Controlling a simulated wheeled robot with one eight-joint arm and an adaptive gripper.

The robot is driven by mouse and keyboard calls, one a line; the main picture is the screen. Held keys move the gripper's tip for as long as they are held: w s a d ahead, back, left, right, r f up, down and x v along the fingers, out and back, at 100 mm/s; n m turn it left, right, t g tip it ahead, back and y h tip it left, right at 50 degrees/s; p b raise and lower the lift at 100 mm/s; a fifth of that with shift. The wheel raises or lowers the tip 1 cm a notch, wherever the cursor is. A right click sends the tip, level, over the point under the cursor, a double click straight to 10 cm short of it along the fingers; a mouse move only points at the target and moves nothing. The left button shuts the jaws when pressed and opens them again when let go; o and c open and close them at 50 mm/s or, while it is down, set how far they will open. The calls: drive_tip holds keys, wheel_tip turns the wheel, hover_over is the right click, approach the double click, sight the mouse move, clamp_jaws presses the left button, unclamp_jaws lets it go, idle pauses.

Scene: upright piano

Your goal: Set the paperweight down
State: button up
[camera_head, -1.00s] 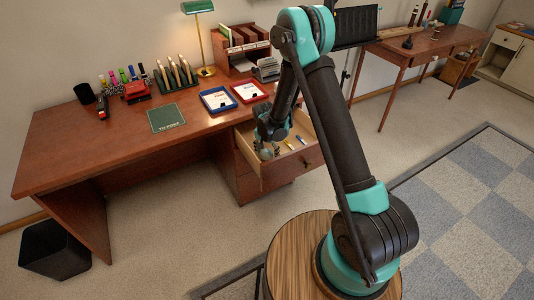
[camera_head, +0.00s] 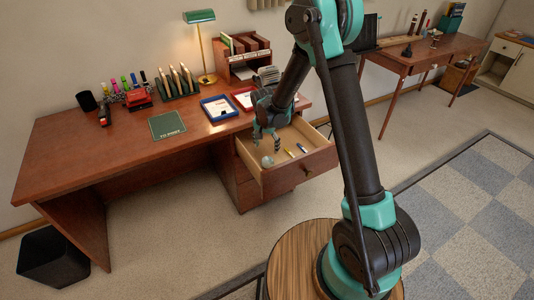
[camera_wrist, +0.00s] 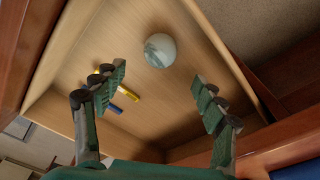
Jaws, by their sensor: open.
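The paperweight, a pale glassy ball (camera_head: 267,161), rests on the floor of the open desk drawer (camera_head: 315,160), toward its left front corner. In the wrist view the paperweight (camera_wrist: 160,50) lies beyond my fingertips, apart from both. My gripper (camera_head: 266,137) hangs over the back part of the drawer. In the wrist view my gripper (camera_wrist: 160,93) is open with nothing between its two fingers.
Small blue (camera_head: 289,153) and yellow (camera_head: 301,148) items lie in the drawer to the right of the paperweight. The desktop (camera_head: 110,150) holds a green mat (camera_head: 167,125), a blue tray (camera_head: 219,107), a red tray (camera_head: 243,98) and a lamp (camera_head: 203,50). The drawer walls surround my gripper's space.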

drive_tip(key=s+d+r+n+t, duration=0.1)
drive_tip(key=s+d+r, duration=0.45)
drive_tip(key=d, duration=0.25)
drive_tip(key=s+d+r+n, duration=0.1)
drive_tip(key=s+d+r, duration=0.4)
drive_tip(key=d+r, duration=0.25)
drive_tip(key=s+d+n+t, duration=0.1)
drive_tip(key=s+d+n, duration=0.1)
drive_tip(key=s+d, duration=0.9)
drive_tip(key=s, duration=0.4)
drive_tip(key=shift+s+f+t+y, duration=0.3)
drive_tip(key=shift+s+f+t, duration=0.05)
drive_tip(key=shift+t, duration=0.05)
